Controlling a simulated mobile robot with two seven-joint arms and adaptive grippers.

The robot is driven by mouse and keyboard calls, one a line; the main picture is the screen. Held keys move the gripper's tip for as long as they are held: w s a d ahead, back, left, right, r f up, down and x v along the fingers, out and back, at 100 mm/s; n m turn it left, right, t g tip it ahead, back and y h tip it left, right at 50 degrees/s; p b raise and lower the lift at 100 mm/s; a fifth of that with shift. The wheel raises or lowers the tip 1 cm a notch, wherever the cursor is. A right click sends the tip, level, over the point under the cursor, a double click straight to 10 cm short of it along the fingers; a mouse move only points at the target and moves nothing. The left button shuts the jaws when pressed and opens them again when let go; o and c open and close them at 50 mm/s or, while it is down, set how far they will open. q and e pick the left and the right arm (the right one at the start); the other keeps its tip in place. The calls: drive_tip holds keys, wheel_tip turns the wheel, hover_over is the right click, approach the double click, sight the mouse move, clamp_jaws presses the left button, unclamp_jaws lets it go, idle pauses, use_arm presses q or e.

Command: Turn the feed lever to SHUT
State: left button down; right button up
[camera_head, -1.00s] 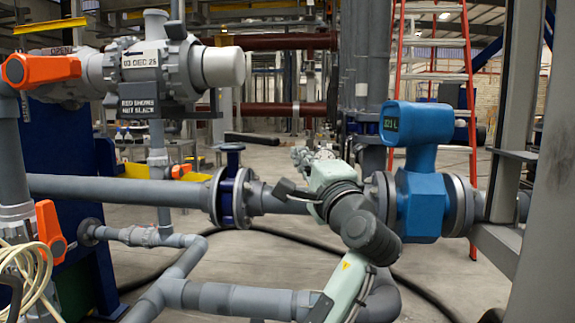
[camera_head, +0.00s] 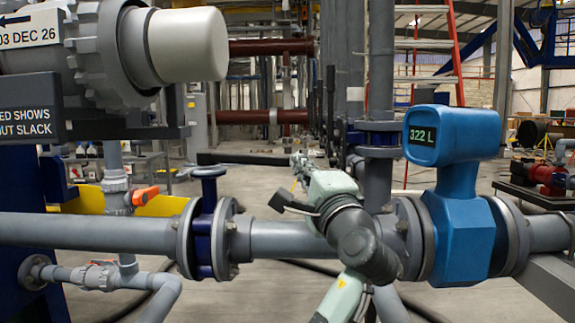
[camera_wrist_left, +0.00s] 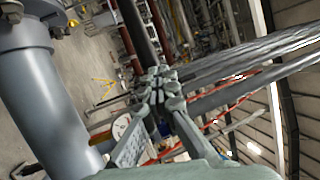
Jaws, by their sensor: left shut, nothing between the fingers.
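No handle in view carries a readable feed or SHUT mark, so I cannot tell for sure which is the feed lever. A small orange handle (camera_head: 145,195) sits on thin pipework at left. My left gripper (camera_head: 298,163) points away from the camera, near the bar's right end; contact cannot be told. Its fingers (camera_wrist_left: 160,85) are shut and empty. My right gripper is out of view.
A large grey valve body (camera_head: 130,50) fills the upper left. A red ladder (camera_head: 450,50) stands behind. Floor shows between.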

sight(269, 160)
use_arm(q)
drive_tip(key=a, duration=0.2)
drive_tip(key=a+n+y, duration=0.1)
drive_tip(key=w+a+g+y, duration=0.1)
drive_tip(key=a, duration=0.1)
drive_tip(key=shift+a+r+n, duration=0.35)
drive_tip(key=shift+n, duration=0.05)
drive_tip(key=shift+s+a, duration=0.45)
drive_tip(key=shift+s, duration=0.2)
drive_tip(key=shift+s+a, duration=0.45)
drive_tip(key=shift+s, duration=0.15)
drive_tip(key=s+a, duration=0.2)
drive_tip(key=a, duration=0.5)
drive_tip(key=s+a, duration=0.3)
drive_tip(key=a, duration=0.4)
drive_tip(key=shift+f, duration=0.3)
drive_tip(key=shift+a, duration=0.1)
drive_tip(key=c, duration=1.1)
unclamp_jaws()
